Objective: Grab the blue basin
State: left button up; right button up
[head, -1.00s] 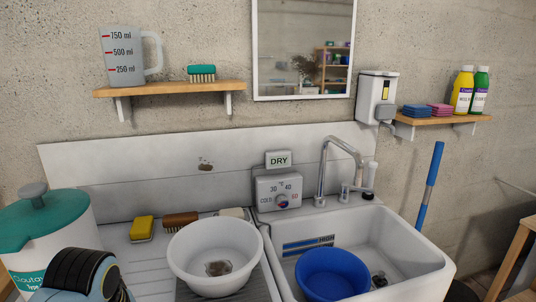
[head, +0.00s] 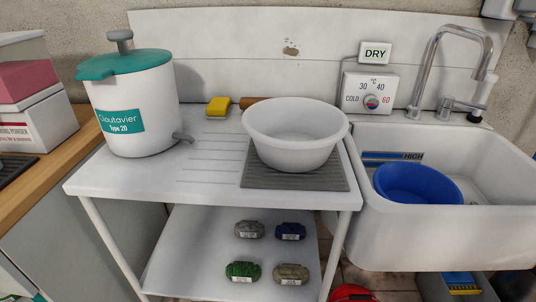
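The blue basin (head: 418,185) is a round bowl that sits inside the white sink (head: 442,235) at the right of the head view. The sink's front wall hides its lower part. The inside of the basin looks empty from here. Neither of my grippers is in the head view now.
A white bowl (head: 295,135) stands on a grey mat on the drainboard, left of the sink. A lidded white tank (head: 135,105) with a tap stands further left. The faucet (head: 440,70) rises behind the sink. Several yarn balls (head: 243,271) lie on the shelf below.

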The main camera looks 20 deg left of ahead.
aim_at(400, 182)
jog(key=i+l, duration=0.15)
jog(key=l, duration=0.15)
jog(key=i+l, duration=0.1)
jog(key=l, duration=0.25)
jog(key=i+l, duration=0.15)
jog(key=l, duration=0.15)
jog(key=i+l+u, duration=0.1)
jog(key=l+u, duration=0.25)
jog(key=l, duration=0.2)
jog(key=l+u, duration=0.4)
jog(key=l, duration=0.15)
